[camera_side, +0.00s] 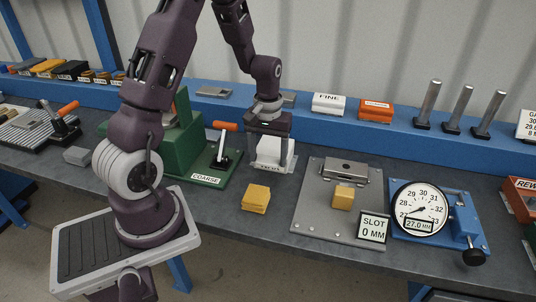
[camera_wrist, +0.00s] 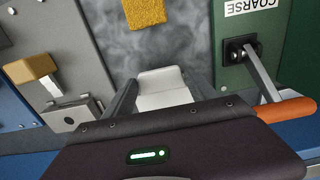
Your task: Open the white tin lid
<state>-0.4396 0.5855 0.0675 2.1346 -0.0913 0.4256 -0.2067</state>
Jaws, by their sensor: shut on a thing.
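The white tin (camera_side: 270,155) stands on the grey bench just right of the green COARSE fixture, with a dark-lettered label low on its front. My gripper (camera_side: 270,160) points down over it, one finger on each side, shut on its white upper part. In the wrist view the tin (camera_wrist: 163,98) shows as white surfaces between the two fingers of my gripper (camera_wrist: 165,92). I cannot tell whether the fingers hold only the lid or also the body, or whether the lid is raised.
The green fixture (camera_side: 212,178) has an orange-handled lever (camera_side: 225,127) close to my gripper's left. Yellow blocks (camera_side: 256,197) lie in front. A grey plate (camera_side: 315,205) with a metal block and a dial gauge (camera_side: 420,207) are to the right. A blue rail (camera_side: 335,130) runs behind.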

